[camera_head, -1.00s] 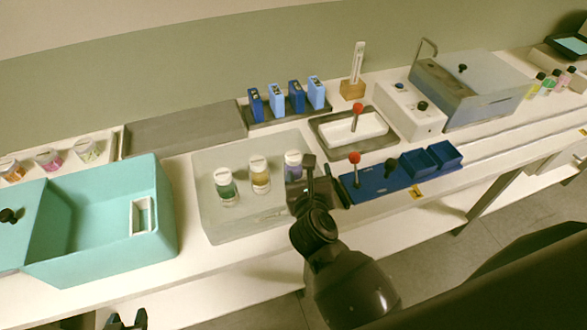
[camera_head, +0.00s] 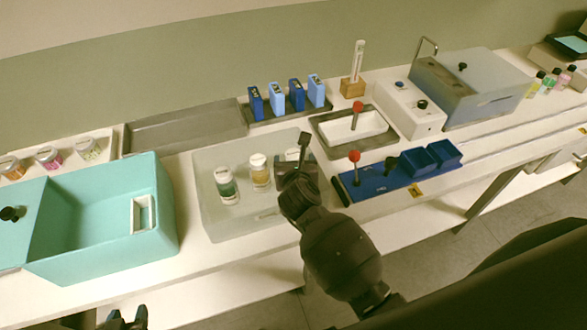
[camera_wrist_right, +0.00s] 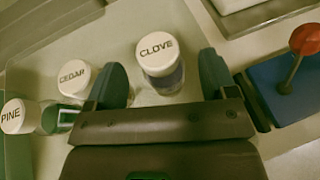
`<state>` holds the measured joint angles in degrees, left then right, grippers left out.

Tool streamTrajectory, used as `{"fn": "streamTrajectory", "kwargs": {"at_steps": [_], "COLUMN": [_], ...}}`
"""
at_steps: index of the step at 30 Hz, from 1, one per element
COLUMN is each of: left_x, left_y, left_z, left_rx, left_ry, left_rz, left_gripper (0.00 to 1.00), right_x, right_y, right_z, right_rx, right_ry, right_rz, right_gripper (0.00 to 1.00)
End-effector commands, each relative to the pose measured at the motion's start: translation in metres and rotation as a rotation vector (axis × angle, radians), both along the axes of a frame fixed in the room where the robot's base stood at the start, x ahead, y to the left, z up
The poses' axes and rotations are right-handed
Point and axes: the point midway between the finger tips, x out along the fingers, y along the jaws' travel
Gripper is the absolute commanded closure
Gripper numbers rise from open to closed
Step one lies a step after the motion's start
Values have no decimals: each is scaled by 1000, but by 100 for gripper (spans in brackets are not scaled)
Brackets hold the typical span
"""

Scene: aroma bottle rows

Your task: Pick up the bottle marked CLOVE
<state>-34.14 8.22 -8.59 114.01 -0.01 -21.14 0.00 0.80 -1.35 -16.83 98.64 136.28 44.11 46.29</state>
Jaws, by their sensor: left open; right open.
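The CLOVE bottle (camera_wrist_right: 157,52) has a white lettered cap and stands upright in the right wrist view. My right gripper (camera_wrist_right: 163,62) is open, with one finger on each side of this bottle; I cannot tell whether either touches it. My left gripper (camera_head: 125,319) is open and empty at the bottom left edge.
The bottles stand on a pale grey tray (camera_head: 215,228). A teal box (camera_head: 105,245) is to the left. A blue rack (camera_head: 375,187) with a red-knobbed rod (camera_head: 354,156) is close on the right.

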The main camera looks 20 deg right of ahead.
Motion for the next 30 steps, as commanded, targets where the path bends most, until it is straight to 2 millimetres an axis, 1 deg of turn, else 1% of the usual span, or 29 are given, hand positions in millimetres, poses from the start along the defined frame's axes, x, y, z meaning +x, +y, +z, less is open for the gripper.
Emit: {"fn": "streamTrajectory", "kwargs": {"at_steps": [1, 3, 6, 10, 16, 17, 30], "left_x": [0, 0, 0, -1, -5, -5, -5], "left_y": [0, 0, 0, 0, 0, 0, 0], "left_z": [0, 0, -1, -2, -4, -4, -4], "left_rx": [0, 0, 0, -1, -1, -1, -1], "left_ry": [0, 0, 0, 2, 9, 10, 8], "left_rz": [0, 0, 0, 1, 3, 3, 3], "left_gripper": [52, 52, 52, 52, 52, 52, 52], "right_x": [7, 16, 25, 30, 30, 30, 30], "right_y": [-1, -3, -5, -7, -7, -7, -6], "right_z": [-2, -6, -11, -13, -13, -13, -14], "right_rx": [-2, -2, -2, -1, -1, -1, 0], "right_ry": [-1, -1, -1, 0, 0, 0, 1], "right_rz": [1, 1, 2, 1, 1, 1, 1], "right_gripper": [22, 22, 22, 22, 22, 23, 91]}}
